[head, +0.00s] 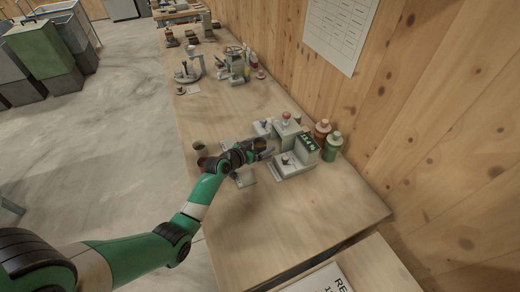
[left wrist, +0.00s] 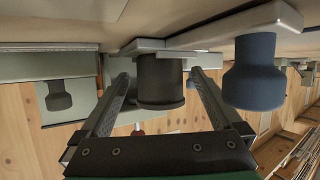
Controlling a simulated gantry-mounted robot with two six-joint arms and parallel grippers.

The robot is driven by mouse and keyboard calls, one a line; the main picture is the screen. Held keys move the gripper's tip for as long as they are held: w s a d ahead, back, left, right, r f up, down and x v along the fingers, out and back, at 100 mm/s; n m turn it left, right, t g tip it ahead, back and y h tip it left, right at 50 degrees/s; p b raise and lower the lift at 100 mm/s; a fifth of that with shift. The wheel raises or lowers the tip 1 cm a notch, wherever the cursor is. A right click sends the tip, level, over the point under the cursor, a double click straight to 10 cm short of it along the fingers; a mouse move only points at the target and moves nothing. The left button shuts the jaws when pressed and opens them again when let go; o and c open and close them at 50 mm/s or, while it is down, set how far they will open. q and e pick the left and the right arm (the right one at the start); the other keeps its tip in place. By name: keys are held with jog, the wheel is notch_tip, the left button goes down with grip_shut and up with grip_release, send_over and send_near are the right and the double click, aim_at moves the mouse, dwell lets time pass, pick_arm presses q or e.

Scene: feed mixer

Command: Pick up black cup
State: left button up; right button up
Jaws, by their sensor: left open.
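The black cup (left wrist: 160,82) is a dark cylinder in the middle of the left wrist view. It lies between the two fingers of my left gripper (left wrist: 160,73), which are open, with a narrow gap visible on each side. In the head view my left gripper (head: 262,148) is over the workbench, beside the grey machine with the display. The cup is mostly hidden by the gripper there. My right gripper is not in view.
A dark blue-grey rounded object (left wrist: 254,75) is close beside the fingers in the left wrist view. The grey display machine (head: 292,158) and a green bottle (head: 332,146) stand right of the gripper. The bench (head: 290,215) is clear in front.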

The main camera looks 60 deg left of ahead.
aim_at(260, 138)
pick_arm(q)
jog(key=c, duration=1.4)
jog(key=shift+c, duration=0.2)
jog(key=r+p, duration=0.2)
jog(key=r, duration=0.2)
jog(key=shift+s+d+r+p, duration=0.25)
jog(key=shift+d+r+p, duration=0.05)
jog(key=shift+p, duration=0.1)
jog(key=s+d+r+p, duration=0.5)
jog(key=s+d+r, duration=0.3)
jog(key=d, duration=0.2)
jog(key=shift+d+r, duration=0.2)
jog(key=shift+d, duration=0.1)
